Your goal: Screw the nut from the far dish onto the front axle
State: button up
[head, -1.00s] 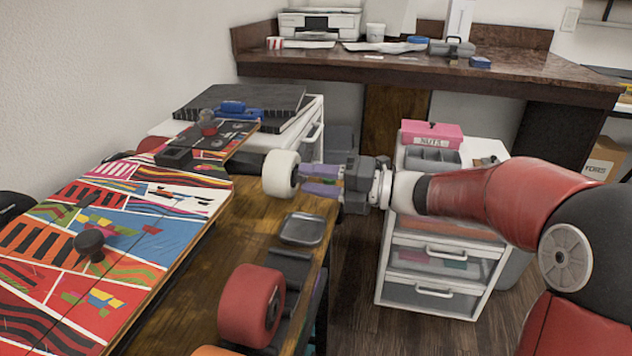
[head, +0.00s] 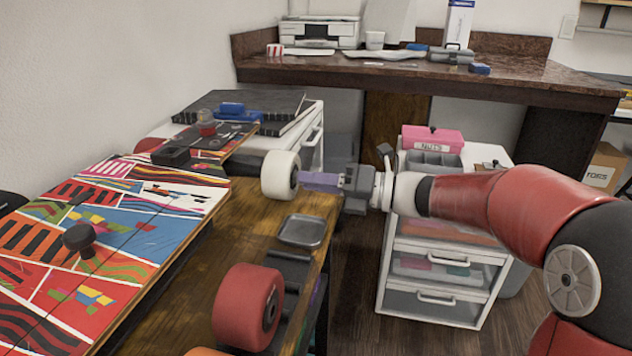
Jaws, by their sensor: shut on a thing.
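A white wheel (head: 281,176) stands at the far end of the wooden bench (head: 262,222), and the axle inside it is hidden from this side. My gripper (head: 304,181) is level with the wheel, with its purple fingers pointing left at the wheel's right face. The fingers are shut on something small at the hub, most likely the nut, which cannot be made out. A small grey metal dish (head: 301,231) lies on the bench below the gripper and looks empty. A red wheel (head: 248,305) is nearer, at the bench's right edge.
A colourful patterned board (head: 120,225) with a dark knob (head: 79,238) covers the left side. A white drawer cart (head: 440,270) carrying a pink box (head: 432,139) stands right, below my arm. A brown counter (head: 430,78) is behind.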

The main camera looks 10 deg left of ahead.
jog(key=shift+c, duration=0.3)
jog(key=shift+r+m+p, duration=0.25)
jog(key=shift+m+p, duration=0.05)
jog(key=shift+p, duration=0.95)
jog(key=shift+m+p, duration=0.3)
jog(key=shift+p, duration=0.15)
jog(key=shift+m+p, duration=0.35)
jog(key=shift+m, duration=0.05)
jog(key=shift+f+m, duration=0.15)
jog(key=shift+m, duration=0.35)
jog(key=m, duration=0.2)
jog(key=shift+m, duration=0.4)
